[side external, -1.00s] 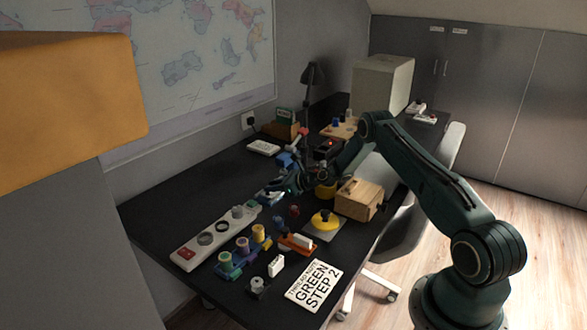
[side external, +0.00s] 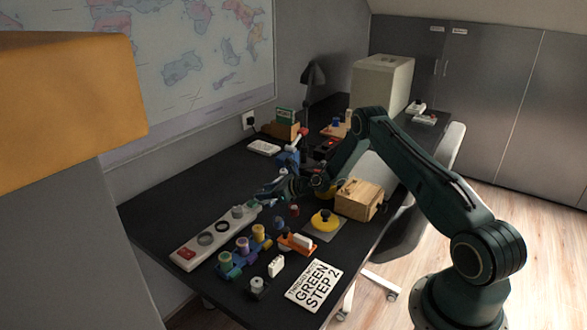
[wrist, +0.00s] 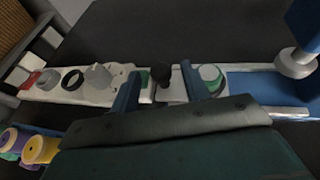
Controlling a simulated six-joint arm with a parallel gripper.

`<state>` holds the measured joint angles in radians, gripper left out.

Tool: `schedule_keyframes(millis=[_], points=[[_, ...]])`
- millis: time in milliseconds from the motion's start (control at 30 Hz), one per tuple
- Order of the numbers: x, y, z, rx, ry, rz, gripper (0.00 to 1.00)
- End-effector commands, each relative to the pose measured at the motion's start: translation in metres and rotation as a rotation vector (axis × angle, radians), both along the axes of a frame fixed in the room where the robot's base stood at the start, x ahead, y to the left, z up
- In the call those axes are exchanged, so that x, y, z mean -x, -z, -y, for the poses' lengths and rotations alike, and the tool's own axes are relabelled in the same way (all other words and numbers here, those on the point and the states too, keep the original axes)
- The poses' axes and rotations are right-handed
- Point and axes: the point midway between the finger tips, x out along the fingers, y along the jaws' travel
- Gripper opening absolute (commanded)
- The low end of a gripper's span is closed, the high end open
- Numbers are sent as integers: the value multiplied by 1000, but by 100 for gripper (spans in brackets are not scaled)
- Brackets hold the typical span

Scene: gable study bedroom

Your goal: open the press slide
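The press (side external: 289,157) is blue with a red-tipped lever and stands at the wall side of the desk. In the wrist view its blue base (wrist: 265,84) and grey ram (wrist: 296,62) are at the right. A pale slide (wrist: 172,96) with a black knob (wrist: 161,74) extends left from the base. A round green-and-white piece (wrist: 210,76) lies nearer the base. My gripper (wrist: 160,88) is open, its two blue fingers on either side of the knob with gaps visible. It also shows in the side view (side external: 266,192), low over the desk; contact there is unclear.
A white strip (side external: 211,239) with a red switch and rings lies left of my gripper. The desk's left corner is clear.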

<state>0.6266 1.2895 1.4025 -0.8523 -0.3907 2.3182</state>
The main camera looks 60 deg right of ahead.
Motion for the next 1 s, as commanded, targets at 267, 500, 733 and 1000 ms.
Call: schedule_keyframes(millis=[267, 500, 733, 1000], points=[[0, 0, 1, 0, 1, 0, 47], [5, -3, 3, 1, 2, 0, 47], [22, -10, 7, -1, 4, 0, 47], [55, -24, 14, -2, 4, 0, 47]])
